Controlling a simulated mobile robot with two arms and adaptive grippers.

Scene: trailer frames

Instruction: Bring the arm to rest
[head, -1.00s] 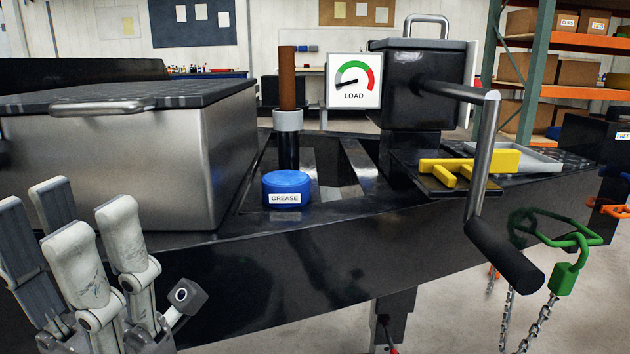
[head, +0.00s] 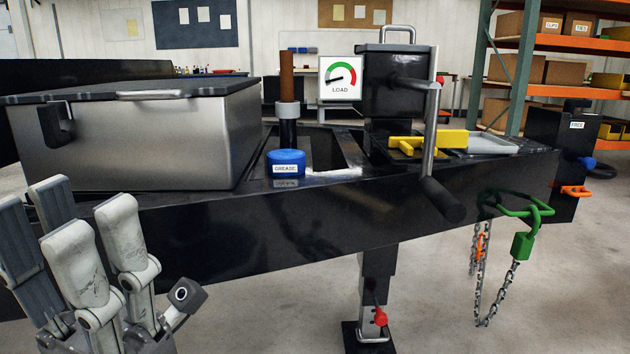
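My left gripper (head: 72,228) stands at the lower left of the head view, its pale, jointed fingers pointing up and spread apart. Nothing is seen between them. It is in front of the left end of the black trailer frame (head: 250,225) and the grey metal box (head: 150,145), overlapping them in the picture; I cannot tell the exact gap. My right gripper is not in view.
A green padlock (head: 522,245) and chains hang right. Floor in front is clear.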

